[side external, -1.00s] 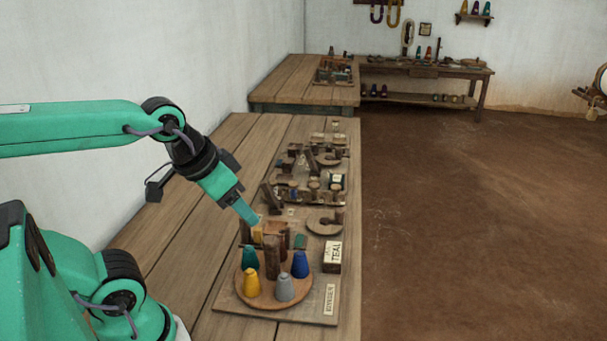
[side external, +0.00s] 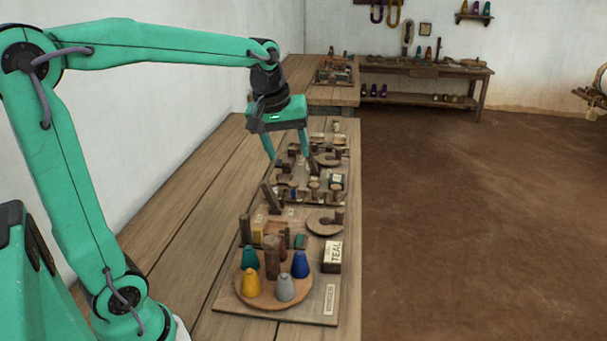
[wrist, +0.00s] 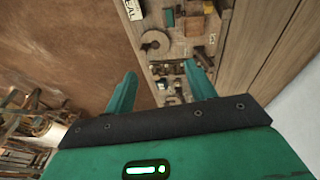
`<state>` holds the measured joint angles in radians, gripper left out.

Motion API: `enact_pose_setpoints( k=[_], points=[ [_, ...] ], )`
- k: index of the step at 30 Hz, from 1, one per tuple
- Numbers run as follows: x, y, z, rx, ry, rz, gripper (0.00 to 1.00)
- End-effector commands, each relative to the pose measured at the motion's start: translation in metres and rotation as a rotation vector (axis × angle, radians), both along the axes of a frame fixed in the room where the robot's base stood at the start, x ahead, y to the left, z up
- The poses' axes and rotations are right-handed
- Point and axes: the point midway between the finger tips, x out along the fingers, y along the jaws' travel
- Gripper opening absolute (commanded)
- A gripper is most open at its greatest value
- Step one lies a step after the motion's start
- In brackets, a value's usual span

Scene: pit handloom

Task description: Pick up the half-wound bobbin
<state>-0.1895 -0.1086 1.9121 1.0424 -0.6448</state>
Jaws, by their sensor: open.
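My gripper (side external: 289,165) is open, pointing down above the middle of the bench, with nothing between its fingers. In the wrist view, its fingers (wrist: 160,73) are spread apart over the bench and floor. I cannot single out the half-wound bobbin among the small parts. On the near board, a round wooden disc (side external: 240,298) carries a teal cone (side external: 249,261), a yellow cone (side external: 252,285), a grey cone (side external: 286,289) and a blue cone (side external: 300,264) around a wooden post (side external: 272,258). Small yellow (side external: 257,235) and green (side external: 299,241) pieces sit behind the disc.
A block lettered TEAL (side external: 332,257) stands right of the disc. More wooden fixtures crowd the board beyond, including a post (side external: 268,197) and a round base (side external: 325,221). The bench's left side (side external: 190,225) is clear. A white wall (side external: 140,110) borders it.

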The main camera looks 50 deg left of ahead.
Motion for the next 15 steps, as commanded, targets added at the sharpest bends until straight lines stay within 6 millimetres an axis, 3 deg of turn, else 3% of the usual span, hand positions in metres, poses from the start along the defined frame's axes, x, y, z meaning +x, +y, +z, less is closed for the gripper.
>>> enact_pose_setpoints(
  k=[15],
  points=[
    [0.090,0.077,-0.041,-0.119,0.095,0.498,0.55]
  ],
)
